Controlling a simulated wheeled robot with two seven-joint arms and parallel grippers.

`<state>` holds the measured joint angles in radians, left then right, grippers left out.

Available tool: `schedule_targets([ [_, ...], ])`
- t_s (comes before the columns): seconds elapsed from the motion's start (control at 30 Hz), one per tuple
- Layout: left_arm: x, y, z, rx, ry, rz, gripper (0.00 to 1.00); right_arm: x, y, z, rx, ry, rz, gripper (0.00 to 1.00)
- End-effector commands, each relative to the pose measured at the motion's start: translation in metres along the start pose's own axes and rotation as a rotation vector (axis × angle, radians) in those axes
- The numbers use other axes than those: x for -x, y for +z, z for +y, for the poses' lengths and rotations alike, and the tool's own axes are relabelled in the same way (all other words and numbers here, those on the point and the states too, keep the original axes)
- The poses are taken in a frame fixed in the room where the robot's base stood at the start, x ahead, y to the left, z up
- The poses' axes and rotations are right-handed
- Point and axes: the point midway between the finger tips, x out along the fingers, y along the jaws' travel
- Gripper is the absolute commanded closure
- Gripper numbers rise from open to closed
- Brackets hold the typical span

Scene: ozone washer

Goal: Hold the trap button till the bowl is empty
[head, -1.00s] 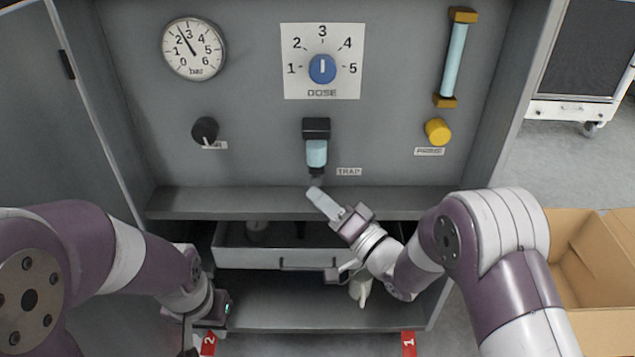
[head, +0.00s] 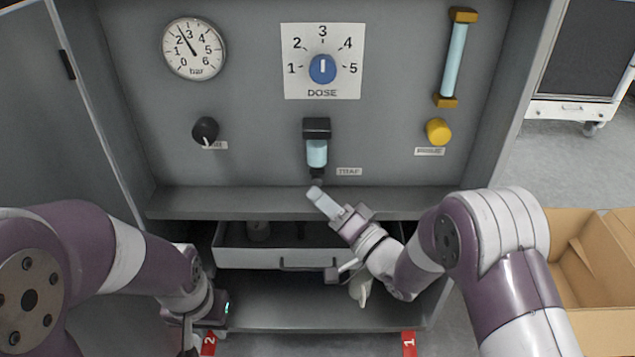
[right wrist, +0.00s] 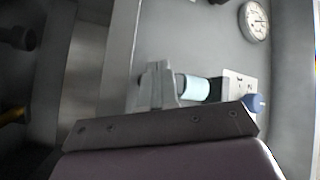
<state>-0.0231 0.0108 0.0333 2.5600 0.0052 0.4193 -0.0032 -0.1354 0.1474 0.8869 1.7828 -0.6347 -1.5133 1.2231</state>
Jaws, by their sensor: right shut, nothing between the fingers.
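The trap (head: 316,153) hangs on the back panel, left of its TRAP label (head: 349,171). It has a black head and a clear bowl that looks pale blue. A small dark button (head: 317,180) is at its lower end. My right gripper (head: 316,193) is shut and empty, its fingertips just under the button; I cannot tell whether they touch it.
A ledge (head: 270,202) runs below the trap, with a drawer (head: 250,258) open under it. A pressure gauge (head: 193,48), blue dose knob (head: 322,68), black knob (head: 205,130) and yellow knob (head: 438,131) are on the panel. A cardboard box (head: 590,260) stands right.

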Motion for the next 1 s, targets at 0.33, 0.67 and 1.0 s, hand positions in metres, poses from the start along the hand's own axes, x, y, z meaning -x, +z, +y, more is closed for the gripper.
schedule_targets([
  [0.33, -0.0005, 0.0001, 0.0000, 0.000, 0.000, 0.000, 0.75, -0.0073, -0.0165, -0.0043, 0.030, -0.015, 0.034, 1.00],
  [0.67, 0.0000, 0.0000, 0.0000, 0.000, 0.000, 0.000, 0.75, -0.0073, -0.0167, -0.0047, 0.030, -0.015, 0.034, 1.00],
  [1.0, 0.0047, -0.0006, 0.0000, 0.000, 0.000, 0.000, 0.75, -0.0048, -0.0164, -0.0067, 0.031, -0.015, 0.034, 1.00],
])
